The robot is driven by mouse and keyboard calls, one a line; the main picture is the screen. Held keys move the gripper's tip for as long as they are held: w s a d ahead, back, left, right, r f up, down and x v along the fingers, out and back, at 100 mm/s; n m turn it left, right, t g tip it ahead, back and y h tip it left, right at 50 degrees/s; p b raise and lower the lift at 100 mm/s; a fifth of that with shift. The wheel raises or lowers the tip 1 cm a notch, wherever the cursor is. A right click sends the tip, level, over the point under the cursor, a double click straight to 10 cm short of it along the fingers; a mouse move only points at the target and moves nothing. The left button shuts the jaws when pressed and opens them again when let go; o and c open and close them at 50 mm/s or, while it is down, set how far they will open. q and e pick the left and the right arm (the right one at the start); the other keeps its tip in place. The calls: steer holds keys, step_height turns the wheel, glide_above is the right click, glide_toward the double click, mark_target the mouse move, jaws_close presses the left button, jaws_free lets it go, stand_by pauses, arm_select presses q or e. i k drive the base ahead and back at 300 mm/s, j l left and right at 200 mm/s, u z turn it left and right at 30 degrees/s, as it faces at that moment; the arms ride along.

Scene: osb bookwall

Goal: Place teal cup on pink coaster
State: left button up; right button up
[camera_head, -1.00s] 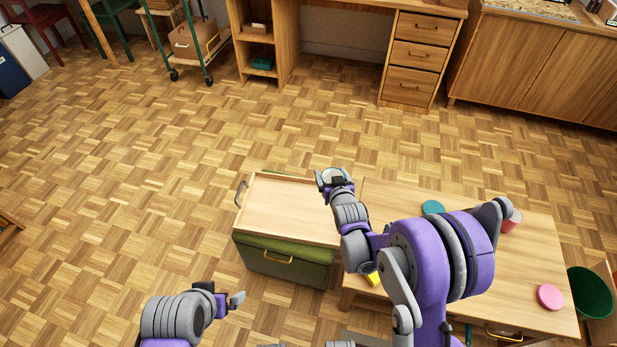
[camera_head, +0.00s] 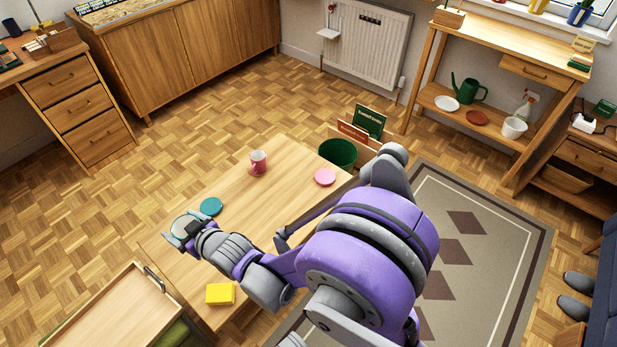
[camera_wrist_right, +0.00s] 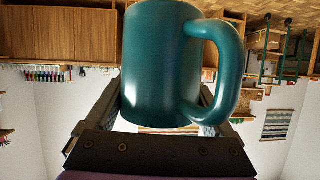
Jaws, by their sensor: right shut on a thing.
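The teal cup (camera_wrist_right: 160,65) fills the middle of the right wrist view, its handle to the right, between the two fingers of my right gripper (camera_wrist_right: 162,110). In the head view my right gripper (camera_head: 185,234) is shut on the cup (camera_head: 181,224), over the table's left end, with the cup's pale inside showing. The pink coaster (camera_head: 325,177) lies bare near the table's far right end, well to the right of the gripper. A teal coaster (camera_head: 211,206) lies close to the right of the cup. My left gripper is not in view.
A pink cup (camera_head: 258,162) stands on the wooden table (camera_head: 245,205) between the two coasters. A yellow block (camera_head: 220,294) lies near the front edge. A tray-topped cabinet (camera_head: 110,312) is at the lower left. A green bin (camera_head: 338,153) stands beyond the table.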

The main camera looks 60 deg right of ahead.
mark_target(325, 179)
steer(key=l+z, duration=0.1)
steer(key=z, duration=0.8)
steer(key=l+z, duration=0.1)
steer(key=z, duration=0.35)
steer(key=i+l, duration=0.3)
steer(key=l, duration=0.15)
steer(key=i+l, duration=0.3)
steer(key=l, duration=0.15)
steer(key=i+l, duration=0.3)
steer(key=l, duration=0.15)
